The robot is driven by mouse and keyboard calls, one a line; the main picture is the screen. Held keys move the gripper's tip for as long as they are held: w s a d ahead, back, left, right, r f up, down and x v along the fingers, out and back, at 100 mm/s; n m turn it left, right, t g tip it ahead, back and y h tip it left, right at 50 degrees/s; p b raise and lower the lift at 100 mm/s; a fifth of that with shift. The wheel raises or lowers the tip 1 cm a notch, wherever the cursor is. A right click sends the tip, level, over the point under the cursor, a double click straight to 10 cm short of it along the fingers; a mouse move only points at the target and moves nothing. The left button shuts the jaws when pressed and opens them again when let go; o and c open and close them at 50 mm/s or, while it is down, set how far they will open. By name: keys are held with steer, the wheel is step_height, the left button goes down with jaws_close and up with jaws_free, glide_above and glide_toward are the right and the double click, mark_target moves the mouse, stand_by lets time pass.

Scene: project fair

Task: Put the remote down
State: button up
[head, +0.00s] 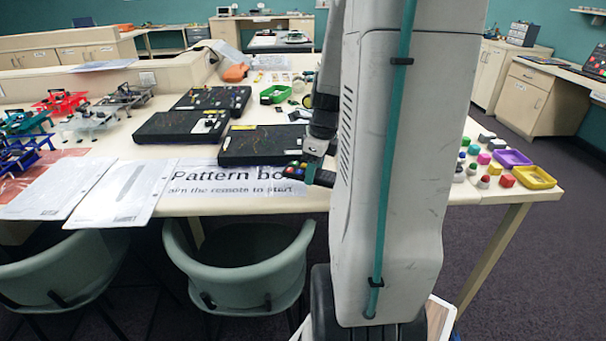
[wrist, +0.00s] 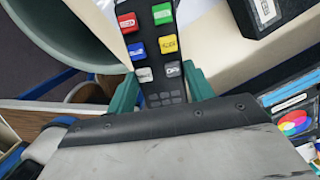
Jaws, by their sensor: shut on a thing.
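The remote (head: 297,171) is a dark, slim handset with coloured buttons. My gripper (head: 318,160) is shut on it near the table's front edge, over the "Pattern bo…" sign (head: 240,172). Part of the sign is hidden by my arm. In the wrist view the remote (wrist: 151,45) points away between the two green fingers of my gripper (wrist: 160,90). Red, green, blue, yellow, white and grey buttons face the camera. I cannot tell whether the remote touches the table (head: 180,206).
Black boards (head: 262,145) lie behind the remote. White sheets (head: 122,190) lie to the left. Green chairs (head: 240,262) stand at the front edge. Coloured blocks and a yellow tray (head: 536,184) are at the right. My arm hides the table's middle.

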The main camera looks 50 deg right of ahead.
steer(key=shift+w+d, duration=0.15)
steer(key=shift+w, duration=0.35)
steer(key=shift+w+d, duration=0.15)
steer(key=shift+w, duration=0.35)
steer(key=shift+w+d+f, duration=0.1)
steer(key=shift+w+f, duration=0.1)
steer(key=shift+f, duration=0.75)
steer(key=shift+w+f, duration=0.2)
steer(key=shift+f, duration=0.75)
steer(key=shift+f, duration=0.15)
steer(key=o, duration=1)
steer(key=shift+o, duration=0.2)
